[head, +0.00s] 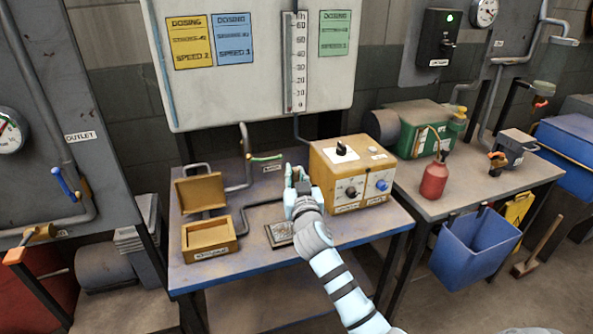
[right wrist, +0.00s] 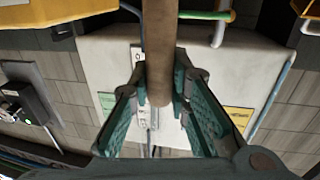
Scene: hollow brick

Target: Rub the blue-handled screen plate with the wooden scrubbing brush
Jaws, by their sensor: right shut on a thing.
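My left gripper is not in view.
An open wooden box (head: 208,251) stands on the bench at left, with pipes behind it. The control box (head: 352,172) stands at right. A second bench holds a red bottle (head: 434,179); a blue bin (head: 473,248) hangs from it.

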